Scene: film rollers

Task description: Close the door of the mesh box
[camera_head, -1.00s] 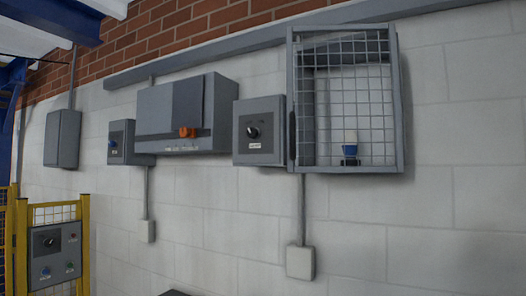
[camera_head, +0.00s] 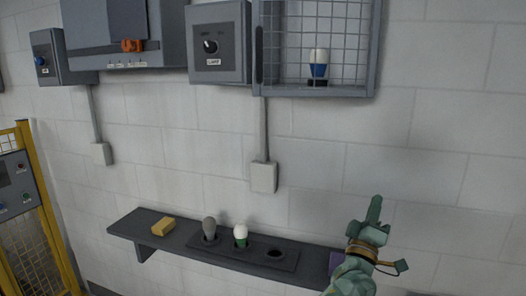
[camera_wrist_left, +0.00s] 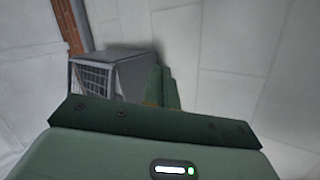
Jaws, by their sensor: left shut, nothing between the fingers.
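The grey mesh box (camera_head: 365,91) is on the white block wall at the top of the head view, its top cut off. Wire mesh (camera_head: 345,45) shows across it, and a white and blue bulb (camera_head: 318,62) stands at its bottom. I cannot tell whether the door is ajar. The box also shows in the left wrist view (camera_wrist_left: 128,75), left of the fingers. My left gripper (camera_head: 375,212) is below and right of the box, apart from it, fingers pointing up, shut and empty. Its fingers show in the left wrist view (camera_wrist_left: 160,85). My right gripper is not in view.
A dark shelf (camera_head: 125,226) below holds a yellow block (camera_head: 162,227), a grey bulb (camera_head: 209,228) and a white and green bulb (camera_head: 240,235). A switch box (camera_head: 217,70) stands left of the mesh box. Bare wall (camera_head: 440,150) lies right of it.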

